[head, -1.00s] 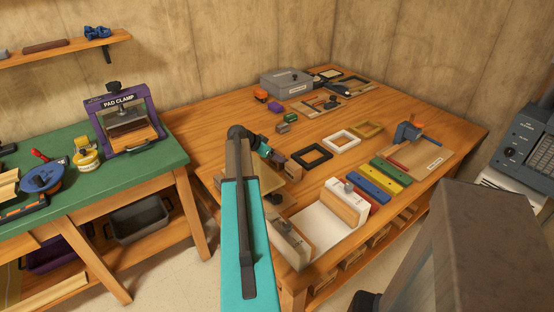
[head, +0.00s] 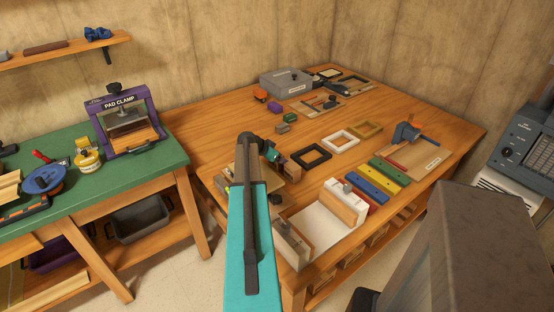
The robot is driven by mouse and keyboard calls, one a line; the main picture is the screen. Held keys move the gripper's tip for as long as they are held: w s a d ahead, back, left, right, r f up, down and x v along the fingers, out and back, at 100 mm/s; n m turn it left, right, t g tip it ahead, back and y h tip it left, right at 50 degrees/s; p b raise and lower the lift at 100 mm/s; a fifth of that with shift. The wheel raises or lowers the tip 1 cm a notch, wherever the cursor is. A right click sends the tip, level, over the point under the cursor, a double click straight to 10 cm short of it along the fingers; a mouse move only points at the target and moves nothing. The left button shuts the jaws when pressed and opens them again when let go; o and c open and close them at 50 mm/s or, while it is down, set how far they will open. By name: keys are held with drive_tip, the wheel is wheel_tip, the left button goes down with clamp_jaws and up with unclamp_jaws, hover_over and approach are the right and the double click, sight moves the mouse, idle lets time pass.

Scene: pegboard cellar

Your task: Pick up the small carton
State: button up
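No thing is clearly marked as the small carton in the head view. A small grey-brown block (head: 283,127) on the wooden bench is carton-like, but it is too small to be sure. My gripper (head: 281,159) is low over the bench's left part, left of the black frame (head: 312,155) and nearer to me than the grey-brown block. It appears apart from that block. My own arm hides part of the bench around it, and the fingers are too small to tell open from shut.
The wooden bench (head: 225,122) also bears a green block (head: 291,117), a purple block (head: 275,107), a white frame (head: 341,140), coloured bars (head: 380,181) and a white-floored tray (head: 309,222). A wooden block (head: 291,173) sits close to my gripper. The bench's back left is clear.

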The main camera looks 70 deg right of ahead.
idle(0.4)
drive_tip(key=c, duration=1.2)
drive_tip(key=shift+r, duration=0.15)
wheel_tip(320, 180, up, 10)
drive_tip(key=b, duration=0.2)
drive_tip(key=shift+w, duration=0.1)
